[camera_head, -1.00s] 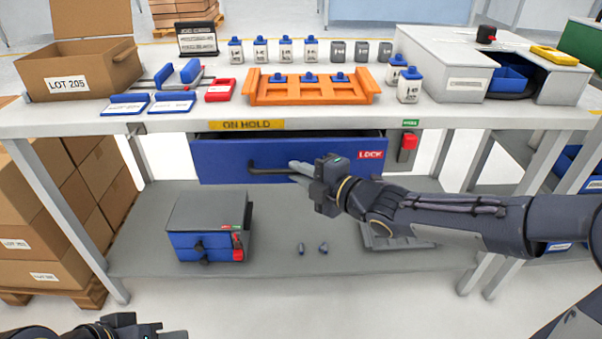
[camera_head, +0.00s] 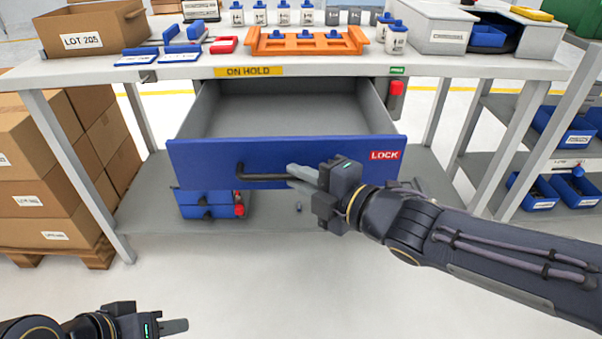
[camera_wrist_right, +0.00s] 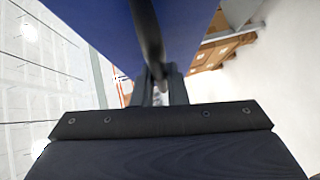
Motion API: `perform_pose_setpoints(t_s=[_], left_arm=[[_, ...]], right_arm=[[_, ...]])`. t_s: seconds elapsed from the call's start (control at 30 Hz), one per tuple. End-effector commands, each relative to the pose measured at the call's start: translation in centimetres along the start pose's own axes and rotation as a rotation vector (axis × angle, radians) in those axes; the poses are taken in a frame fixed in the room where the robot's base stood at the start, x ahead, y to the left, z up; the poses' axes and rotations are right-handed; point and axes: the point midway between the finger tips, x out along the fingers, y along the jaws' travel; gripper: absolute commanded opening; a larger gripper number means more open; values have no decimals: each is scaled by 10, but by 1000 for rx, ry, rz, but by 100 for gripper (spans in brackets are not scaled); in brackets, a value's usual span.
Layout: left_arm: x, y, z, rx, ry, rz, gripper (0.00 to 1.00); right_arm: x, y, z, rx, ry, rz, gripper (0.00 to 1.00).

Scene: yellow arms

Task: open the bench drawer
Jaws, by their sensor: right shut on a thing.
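The bench drawer (camera_head: 225,158) has a blue front with a red LOCK label, and it stands pulled out under the bench top. Its grey inside (camera_head: 290,112) shows and looks empty. My right gripper (camera_head: 296,176) is shut on the black drawer handle (camera_head: 262,178), at the handle's right part. In the right wrist view the handle bar (camera_wrist_right: 148,35) runs down between the fingers (camera_wrist_right: 157,85), with the blue drawer front beside it. My left gripper (camera_head: 176,326) is low at the left, away from the bench; its finger opening cannot be made out.
On the bench top (camera_head: 200,72) stand a cardboard box (camera_head: 92,32), an orange rack (camera_head: 305,42) and several bottles. A small blue drawer unit (camera_head: 205,205) sits on the lower shelf, partly hidden by the drawer. Stacked cartons (camera_head: 25,165) stand at the left. The floor in front is clear.

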Motion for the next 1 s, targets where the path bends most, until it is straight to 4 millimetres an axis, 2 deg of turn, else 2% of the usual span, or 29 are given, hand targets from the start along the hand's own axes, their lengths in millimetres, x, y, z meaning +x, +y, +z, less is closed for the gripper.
perform_pose_setpoints(t_s=[0.33, 0.37, 0.53, 0.83, 1.0], left_arm=[[0, 0, 0, 0, 0, 0, 36], [0, 0, 0, 0, 0, 0, 36], [0, 0, 0, 0, 0, 0, 36], [-2, 1, -1, 0, 0, 0, 36], [-16, 8, -8, 0, 0, 0, 36]], right_arm=[[-1, -1, 0, 1, -1, -1, 0], [-1, 0, 0, 1, -1, -1, 14], [0, 0, 0, 1, -1, -1, 34], [-3, 1, 0, 0, -2, 0, 34], [-25, 6, 0, 0, -6, -1, 34]])
